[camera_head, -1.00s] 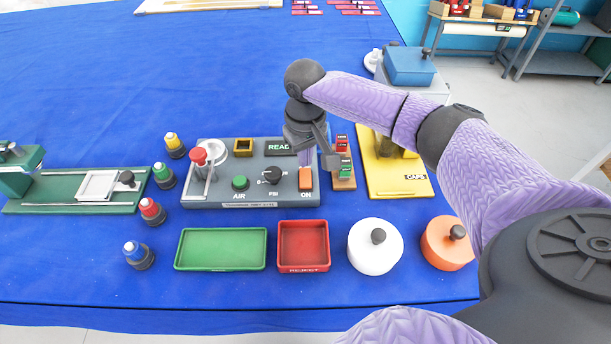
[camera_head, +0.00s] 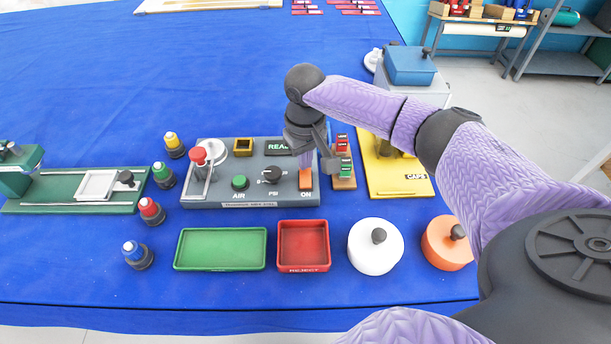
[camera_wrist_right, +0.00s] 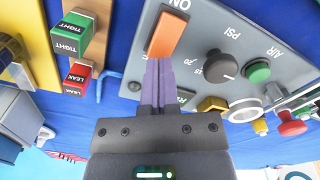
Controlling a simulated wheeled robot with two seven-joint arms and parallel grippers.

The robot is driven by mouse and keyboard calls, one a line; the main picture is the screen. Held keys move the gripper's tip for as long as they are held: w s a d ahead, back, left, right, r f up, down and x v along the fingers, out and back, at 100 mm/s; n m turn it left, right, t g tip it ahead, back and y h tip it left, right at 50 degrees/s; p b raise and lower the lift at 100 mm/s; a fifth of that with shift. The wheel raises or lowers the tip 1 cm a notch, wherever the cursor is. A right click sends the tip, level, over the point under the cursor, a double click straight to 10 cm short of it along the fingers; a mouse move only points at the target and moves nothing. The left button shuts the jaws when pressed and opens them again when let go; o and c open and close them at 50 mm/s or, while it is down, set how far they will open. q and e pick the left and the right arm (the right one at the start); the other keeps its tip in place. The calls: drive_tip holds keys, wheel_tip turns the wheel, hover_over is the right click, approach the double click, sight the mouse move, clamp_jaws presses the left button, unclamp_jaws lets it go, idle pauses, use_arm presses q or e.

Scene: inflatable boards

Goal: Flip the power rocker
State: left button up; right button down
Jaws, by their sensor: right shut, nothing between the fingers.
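The orange power rocker (camera_head: 306,180) sits at the right end of the grey control panel (camera_head: 225,191), above the word ON. It also shows in the right wrist view (camera_wrist_right: 168,35). My right gripper (camera_head: 305,160) is shut and empty, pointing down at the rocker's far end. In the right wrist view its purple fingertips (camera_wrist_right: 158,65) are at the near edge of the rocker and look to be touching or almost touching it; I cannot tell which. My left gripper is not in view.
The panel also holds a green AIR button (camera_head: 240,183), a black PSI knob (camera_head: 272,175) and a red-topped lever (camera_head: 198,157). Close to the right stands a rack of TIGHT and LEAK blocks (camera_head: 343,167). Green (camera_head: 222,249) and red (camera_head: 303,246) trays lie in front.

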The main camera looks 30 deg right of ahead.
drive_tip(key=shift+f, duration=0.15)
drive_tip(key=shift+f, duration=0.2)
drive_tip(key=shift+f, duration=0.45)
wheel_tip(320, 180, up, 7)
drive_tip(key=p, duration=0.7)
drive_tip(key=shift+f, duration=0.15)
drive_tip(key=shift+r+p, duration=0.3)
drive_tip(key=shift+p, duration=0.25)
drive_tip(key=shift+f, duration=0.15)
